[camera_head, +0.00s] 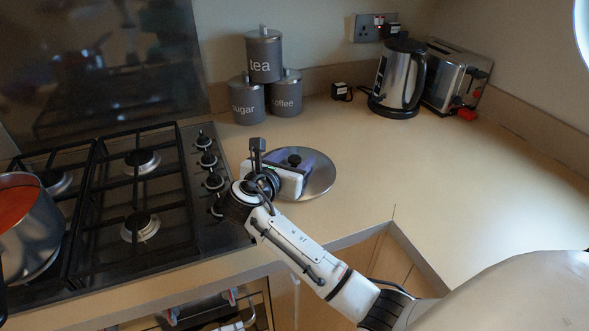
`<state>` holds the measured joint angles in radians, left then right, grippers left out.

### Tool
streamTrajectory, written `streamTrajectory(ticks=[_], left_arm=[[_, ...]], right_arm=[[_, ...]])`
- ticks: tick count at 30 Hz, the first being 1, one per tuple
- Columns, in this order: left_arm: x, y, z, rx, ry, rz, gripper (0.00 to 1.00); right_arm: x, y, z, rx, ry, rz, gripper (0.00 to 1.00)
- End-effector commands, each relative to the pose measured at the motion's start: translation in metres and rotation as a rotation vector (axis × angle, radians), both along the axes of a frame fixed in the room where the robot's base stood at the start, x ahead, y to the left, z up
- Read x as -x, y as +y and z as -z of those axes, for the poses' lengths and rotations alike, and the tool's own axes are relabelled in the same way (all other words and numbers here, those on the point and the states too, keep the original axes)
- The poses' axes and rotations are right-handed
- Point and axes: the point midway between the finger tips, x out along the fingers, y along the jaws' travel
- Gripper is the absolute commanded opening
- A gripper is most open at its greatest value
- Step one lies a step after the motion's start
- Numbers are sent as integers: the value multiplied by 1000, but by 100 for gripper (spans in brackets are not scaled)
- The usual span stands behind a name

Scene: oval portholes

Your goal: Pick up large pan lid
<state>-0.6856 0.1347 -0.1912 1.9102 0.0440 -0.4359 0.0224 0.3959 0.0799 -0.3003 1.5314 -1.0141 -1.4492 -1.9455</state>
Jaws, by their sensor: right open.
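The large pan lid (321,176) is a round, shiny metal disc with a dark knob (294,159). It lies on the beige worktop just right of the hob. My right gripper (279,163) is open over the left part of the lid, close to the knob. The gripper and wrist hide the lid's near left part. I cannot tell whether the fingers touch the lid or the knob. My left gripper is not in view.
The gas hob (120,215) with its knobs is close on the left and carries a pot of red contents (25,235). Tea (264,55), sugar (246,100) and coffee (286,95) canisters stand behind the lid. A kettle (399,78) and toaster (456,78) stand at the back. The right worktop is clear.

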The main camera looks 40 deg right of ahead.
Motion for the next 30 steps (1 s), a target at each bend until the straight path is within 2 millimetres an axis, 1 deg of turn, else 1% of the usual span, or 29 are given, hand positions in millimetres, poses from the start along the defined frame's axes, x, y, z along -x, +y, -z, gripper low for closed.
streamTrajectory(ticks=[7,14,15,16,23,25,28,30], left_arm=[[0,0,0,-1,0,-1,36],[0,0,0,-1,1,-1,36],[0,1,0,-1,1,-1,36],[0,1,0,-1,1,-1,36],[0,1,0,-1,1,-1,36],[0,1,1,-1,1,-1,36],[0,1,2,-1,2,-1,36],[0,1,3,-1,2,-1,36]], right_arm=[[-1,-2,0,0,-1,0,48],[-1,-1,0,0,0,0,9],[-1,-1,0,0,0,0,2],[-1,-1,0,0,0,0,0],[-1,-1,-2,1,-3,0,0],[-2,-1,-5,2,-5,0,0],[-2,-1,-17,1,-10,-1,0],[-2,-1,-30,1,-10,-1,0]])
